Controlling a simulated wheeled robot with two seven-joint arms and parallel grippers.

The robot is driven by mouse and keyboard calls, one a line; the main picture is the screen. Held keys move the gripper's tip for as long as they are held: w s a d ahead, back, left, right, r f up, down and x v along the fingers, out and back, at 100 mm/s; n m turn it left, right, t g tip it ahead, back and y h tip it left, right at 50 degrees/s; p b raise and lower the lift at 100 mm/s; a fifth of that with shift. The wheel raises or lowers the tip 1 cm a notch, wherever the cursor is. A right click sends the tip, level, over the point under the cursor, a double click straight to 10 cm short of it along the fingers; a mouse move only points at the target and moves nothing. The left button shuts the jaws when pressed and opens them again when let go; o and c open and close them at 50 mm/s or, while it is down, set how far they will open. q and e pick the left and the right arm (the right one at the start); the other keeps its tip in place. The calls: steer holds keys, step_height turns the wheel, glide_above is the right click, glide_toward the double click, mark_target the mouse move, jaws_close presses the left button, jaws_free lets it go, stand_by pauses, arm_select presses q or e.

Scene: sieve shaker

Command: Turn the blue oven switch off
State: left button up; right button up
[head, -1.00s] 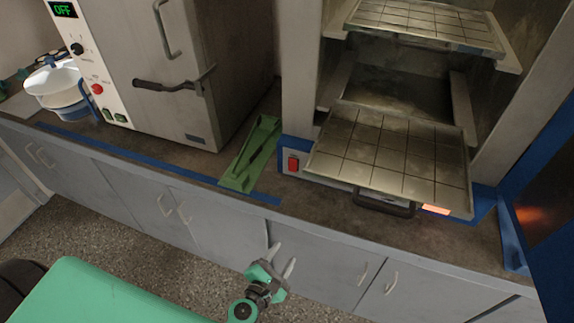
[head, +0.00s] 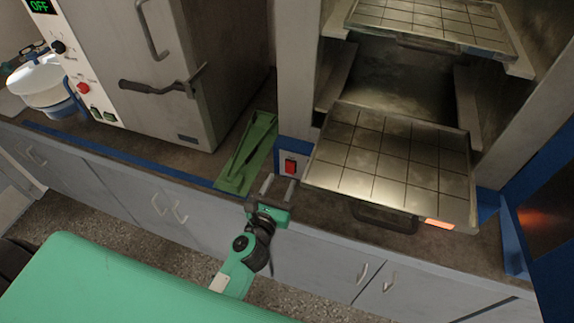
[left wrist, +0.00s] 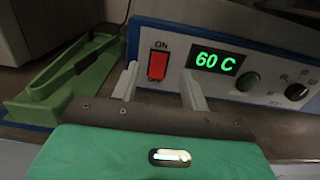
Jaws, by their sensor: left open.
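The blue oven (head: 279,150) stands at the right with its door open. Its red rocker switch (head: 290,167) sits at the left of the front panel, marked ON above in the left wrist view (left wrist: 158,65). Beside it a green display (left wrist: 215,61) reads 60 C. My left gripper (head: 281,188) is open and empty just in front of and below the switch. In the left wrist view its two fingers (left wrist: 160,85) point at the panel, one on each side of the switch; contact is not visible. My right gripper is not in view.
A wire-marked tray (head: 390,160) juts out of the oven over the counter, right of my left gripper. A green holder (head: 246,155) lies left of the switch. A grey oven (head: 165,120) showing OFF stands further left.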

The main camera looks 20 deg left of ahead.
mark_target(290, 163)
arm_select(q)
steer(key=shift+w+d+p, duration=0.1)
steer(key=shift+w+p, duration=0.3)
steer(key=shift+w, duration=2.5)
